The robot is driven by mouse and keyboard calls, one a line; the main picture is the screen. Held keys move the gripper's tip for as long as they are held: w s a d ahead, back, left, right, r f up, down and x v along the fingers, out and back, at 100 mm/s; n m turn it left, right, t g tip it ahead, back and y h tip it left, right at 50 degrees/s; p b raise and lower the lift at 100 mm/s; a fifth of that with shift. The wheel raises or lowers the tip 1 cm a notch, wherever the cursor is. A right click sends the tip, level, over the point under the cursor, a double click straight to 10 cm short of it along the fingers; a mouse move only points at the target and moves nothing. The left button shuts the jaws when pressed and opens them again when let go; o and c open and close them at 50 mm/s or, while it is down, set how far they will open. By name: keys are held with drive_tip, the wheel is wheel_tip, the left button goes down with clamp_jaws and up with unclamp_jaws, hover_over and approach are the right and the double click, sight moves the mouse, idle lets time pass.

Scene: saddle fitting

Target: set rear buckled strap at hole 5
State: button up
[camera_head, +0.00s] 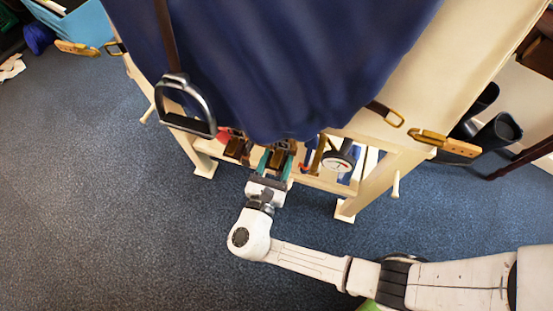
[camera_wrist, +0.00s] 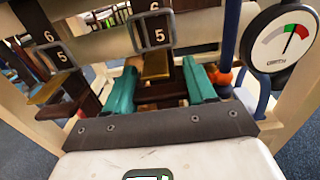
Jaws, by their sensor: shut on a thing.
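My gripper (camera_head: 276,164) reaches under the dark blue cover, its teal fingers pointing at the hanging straps. In the wrist view my gripper (camera_wrist: 160,88) is shut on a brown strap (camera_wrist: 172,88) that hangs between the fingers. Just above it is a dark metal buckle (camera_wrist: 152,32), with a 5 showing in its frame and a 6 above. A second brown strap (camera_wrist: 70,95) with a similar buckle (camera_wrist: 57,57) hangs to the left, also showing 5 under 6. My gripper does not hold it. I cannot tell from these views which strap is the rear one.
A round gauge (camera_wrist: 283,37) with a red and green dial hangs right of my gripper. A cream wooden stand (camera_head: 380,180) bears the blue cover (camera_head: 270,60). A metal stirrup (camera_head: 185,105) hangs at left. Black boots (camera_head: 495,135) stand at right.

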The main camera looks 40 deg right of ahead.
drive_tip(key=shift+r, duration=0.1)
drive_tip(key=o, duration=1.5)
drive_tip(key=shift+a, duration=0.1)
drive_tip(key=v, duration=1)
drive_tip(key=shift+s+a+p, duration=0.3)
drive_tip(key=shift+p, duration=0.05)
